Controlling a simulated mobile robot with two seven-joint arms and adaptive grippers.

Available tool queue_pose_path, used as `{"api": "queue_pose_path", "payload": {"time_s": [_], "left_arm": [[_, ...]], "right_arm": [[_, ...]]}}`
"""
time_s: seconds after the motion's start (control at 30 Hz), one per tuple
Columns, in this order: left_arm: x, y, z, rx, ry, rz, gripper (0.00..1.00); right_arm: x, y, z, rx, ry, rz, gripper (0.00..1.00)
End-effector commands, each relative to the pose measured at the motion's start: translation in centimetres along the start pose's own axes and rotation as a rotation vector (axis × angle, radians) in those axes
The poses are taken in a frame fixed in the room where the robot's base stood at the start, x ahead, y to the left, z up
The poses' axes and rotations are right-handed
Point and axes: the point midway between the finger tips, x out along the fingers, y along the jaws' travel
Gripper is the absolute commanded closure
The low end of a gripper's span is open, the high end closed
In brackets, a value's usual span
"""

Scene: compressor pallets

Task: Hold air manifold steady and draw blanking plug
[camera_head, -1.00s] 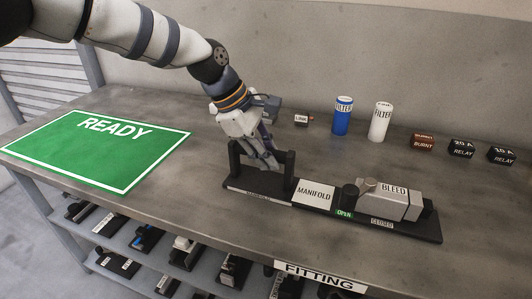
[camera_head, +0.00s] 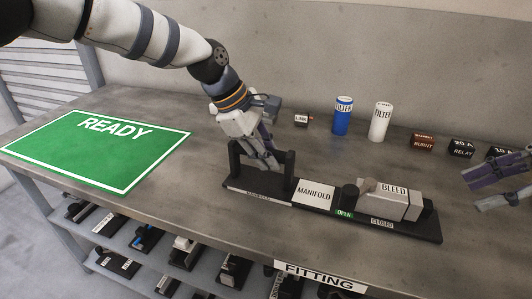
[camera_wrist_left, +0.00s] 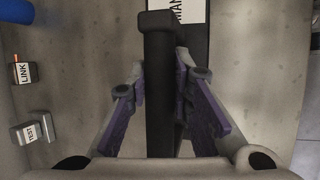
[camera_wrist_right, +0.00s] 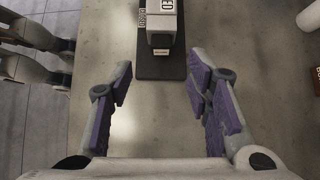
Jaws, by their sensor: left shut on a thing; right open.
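The air manifold (camera_head: 314,194) is a long assembly on a black base, with a white MANIFOLD label, a grey BLEED block (camera_head: 398,201) and a black handle frame at its left end. My left gripper (camera_head: 268,163) is shut on the black handle bar (camera_wrist_left: 159,75), which runs between its fingers in the left wrist view. My right gripper (camera_wrist_right: 158,80) is open and empty, to the right of the manifold. The BLEED block's end (camera_wrist_right: 161,38) shows ahead of it, apart from its fingers. I cannot make out the blanking plug for certain.
A blue filter (camera_head: 342,117), a white filter (camera_head: 380,122), a burnt relay (camera_head: 423,143) and other relays stand behind the manifold. A green READY mat (camera_head: 95,150) lies at the left. The bench front beside the FITTING label (camera_head: 320,277) is clear.

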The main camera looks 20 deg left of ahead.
Motion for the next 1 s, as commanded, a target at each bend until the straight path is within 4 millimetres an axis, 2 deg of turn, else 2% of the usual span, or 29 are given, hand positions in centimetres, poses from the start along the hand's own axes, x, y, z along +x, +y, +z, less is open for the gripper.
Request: {"api": "queue_pose_path", "payload": {"time_s": [0.03,0.27,0.7,0.83,1.0], "left_arm": [[0.9,-0.8,-0.4,-0.005,0.004,-0.027,1.00],[0.9,-0.8,-0.4,-0.005,0.004,-0.027,1.00],[0.9,-0.8,-0.4,-0.005,0.004,-0.027,1.00],[0.9,-0.8,-0.4,-0.005,0.004,-0.027,1.00],[0.9,-0.8,-0.4,-0.005,0.004,-0.027,1.00]], "right_arm": [[0.3,0.0,-0.3,0.004,0.001,0.004,0.55],[0.8,-0.1,-0.4,0.003,0.002,0.003,0.55],[6.9,0.0,-0.5,0.002,0.003,0.003,0.55],[8.3,0.0,-0.5,0.002,0.003,0.003,0.55],[9.1,-0.1,-0.5,0.002,0.003,0.001,0.55]]}}
